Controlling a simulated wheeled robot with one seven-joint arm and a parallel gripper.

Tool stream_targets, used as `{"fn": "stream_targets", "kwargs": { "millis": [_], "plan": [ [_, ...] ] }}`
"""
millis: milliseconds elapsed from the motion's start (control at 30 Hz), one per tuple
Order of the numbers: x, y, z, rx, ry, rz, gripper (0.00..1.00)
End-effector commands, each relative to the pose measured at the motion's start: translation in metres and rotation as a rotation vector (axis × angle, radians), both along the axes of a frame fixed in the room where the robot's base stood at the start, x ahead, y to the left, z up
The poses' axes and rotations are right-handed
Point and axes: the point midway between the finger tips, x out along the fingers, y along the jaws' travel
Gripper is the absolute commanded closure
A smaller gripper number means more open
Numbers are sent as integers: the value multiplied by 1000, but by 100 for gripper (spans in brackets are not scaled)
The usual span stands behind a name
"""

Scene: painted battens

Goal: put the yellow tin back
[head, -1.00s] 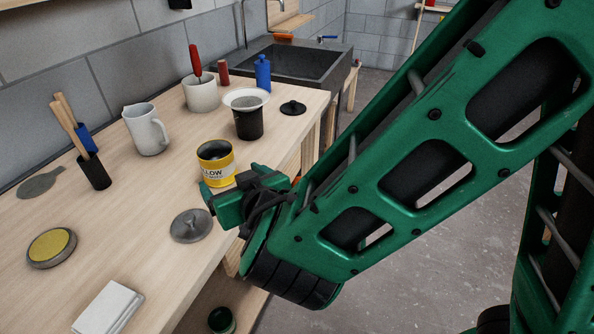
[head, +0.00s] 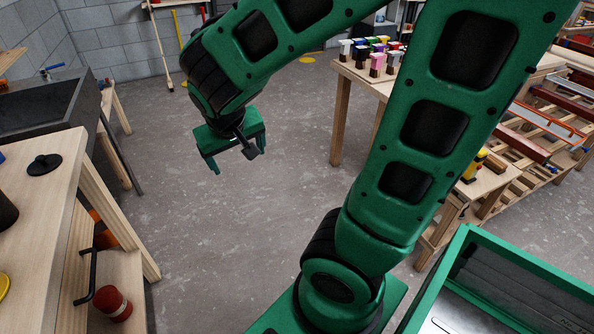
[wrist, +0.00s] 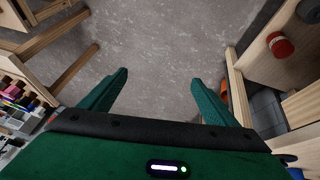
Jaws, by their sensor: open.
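Only a small piece of a yellow thing (head: 3,287), probably the yellow tin, shows at the left edge of the head view, on the workbench. The rest of it is cut off by the frame, so its label and contents cannot be seen. My gripper (head: 235,160) hangs over the open floor, to the right of the workbench and well apart from it. Its two fingers are spread with nothing between them, as the wrist view (wrist: 160,80) also shows.
The workbench (head: 55,195) fills the left, with a black lid (head: 43,164) on top and a red tin (head: 113,303) on its lower shelf. A table (head: 352,72) with several coloured pieces stands behind, and a batten rack (head: 535,125) right. The floor between (head: 185,240) is clear.

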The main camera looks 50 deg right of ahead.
Motion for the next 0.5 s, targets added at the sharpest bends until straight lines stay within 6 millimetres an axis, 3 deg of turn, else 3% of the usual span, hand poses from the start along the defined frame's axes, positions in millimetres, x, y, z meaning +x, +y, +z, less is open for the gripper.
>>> {"fn": "stream_targets", "kwargs": {
  "millis": [33, 200, 333, 500],
  "plan": [
    [-22, -22, 2, 31, 44, -58, 18],
    [-98, -58, 5, 166, 202, -171, 18],
    [-144, -66, 10, 268, 278, -212, 18],
    [-177, -64, 16, 351, 326, -230, 18]
  ]
}}
